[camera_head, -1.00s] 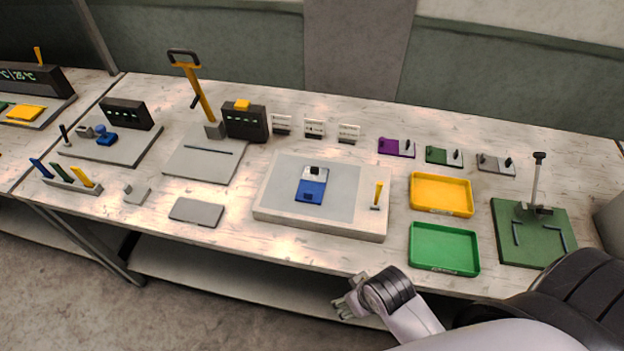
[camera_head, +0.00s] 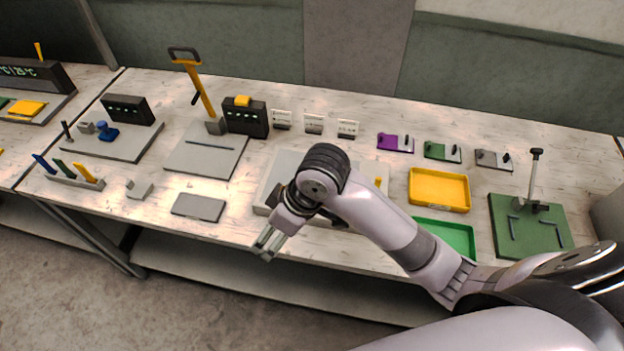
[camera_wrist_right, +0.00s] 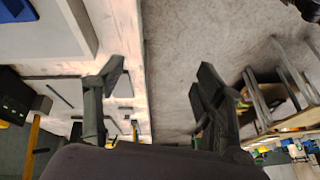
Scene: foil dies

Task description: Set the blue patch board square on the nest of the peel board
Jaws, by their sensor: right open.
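My right gripper (camera_head: 266,243) is open and empty, over the table's front edge in the head view. Its two spread fingers (camera_wrist_right: 158,80) show in the right wrist view with nothing between them. My right arm hides the blue patch board in the head view; a blue and dark corner of it (camera_wrist_right: 16,11) shows at the upper left of the wrist view, apart from the fingers. It lies on the wide pale slab (camera_head: 270,185), mostly covered by my arm. A green board (camera_head: 533,240) with dark angled strips and an upright post stands at right; which one is the peel board I cannot tell.
A yellow tray (camera_head: 439,190) and a green tray (camera_head: 455,238), partly behind my arm, lie right of the slab. Purple (camera_head: 395,143), green (camera_head: 442,152) and grey (camera_head: 494,160) small boards lie behind. A flat grey plate (camera_head: 198,207) lies left.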

